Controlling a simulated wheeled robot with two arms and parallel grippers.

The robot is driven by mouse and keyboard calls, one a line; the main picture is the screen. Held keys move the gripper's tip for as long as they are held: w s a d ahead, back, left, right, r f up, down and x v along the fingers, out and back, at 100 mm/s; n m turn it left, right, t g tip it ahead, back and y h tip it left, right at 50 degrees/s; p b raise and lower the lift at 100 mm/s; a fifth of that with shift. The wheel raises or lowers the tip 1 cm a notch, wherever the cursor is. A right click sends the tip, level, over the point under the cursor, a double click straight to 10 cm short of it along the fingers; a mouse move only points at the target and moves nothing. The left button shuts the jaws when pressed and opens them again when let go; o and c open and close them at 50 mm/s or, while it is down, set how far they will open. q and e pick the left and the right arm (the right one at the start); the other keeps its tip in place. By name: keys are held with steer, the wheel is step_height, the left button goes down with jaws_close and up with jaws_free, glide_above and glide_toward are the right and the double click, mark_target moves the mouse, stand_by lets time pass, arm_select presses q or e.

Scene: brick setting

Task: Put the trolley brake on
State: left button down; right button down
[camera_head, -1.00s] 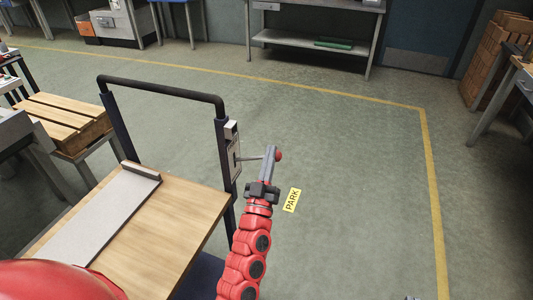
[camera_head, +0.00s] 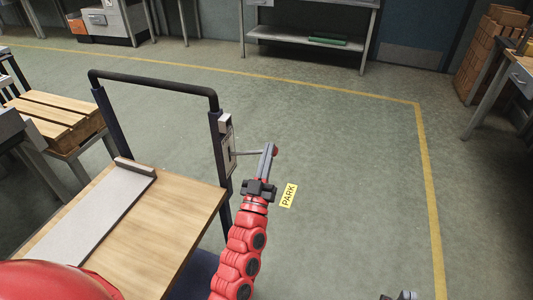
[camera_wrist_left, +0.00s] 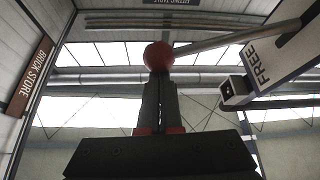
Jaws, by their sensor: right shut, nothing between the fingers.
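The trolley (camera_head: 150,230) has a wood deck and a dark push handle (camera_head: 150,82). A pale brake plate (camera_head: 229,148) sits on its right post. The brake lever (camera_head: 250,152) sticks out to the right and ends in a red knob (camera_head: 275,150). In the left wrist view the knob (camera_wrist_left: 158,56) is at my left fingertips, and FREE (camera_wrist_left: 262,66) is readable on the plate. My left gripper (camera_head: 268,160) is shut, its fingers side by side against or just short of the knob; contact is unclear. My right gripper (camera_head: 402,296) barely shows at the bottom edge.
A yellow PARK label (camera_head: 288,195) appears on the floor right of my left arm. A slatted wooden crate (camera_head: 50,115) stands on the left. The floor to the right is free up to a yellow line (camera_head: 428,180). Benches stand at the back.

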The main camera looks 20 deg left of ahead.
arm_select(q)
step_height(320, 180, down, 11)
steer(key=m+g+h+b, duration=0.2)
steer(key=m+h+b, duration=0.5)
steer(key=m, duration=0.6)
steer(key=shift+d+h, duration=0.45)
steer(key=shift+h, duration=0.45)
steer(key=shift+f, duration=0.15)
steer(key=s+p, duration=0.3)
steer(key=s, duration=0.6)
steer(key=shift+s+a+f, duration=0.2)
steer(key=shift+a+f, duration=0.2)
steer(key=shift+a, duration=0.05)
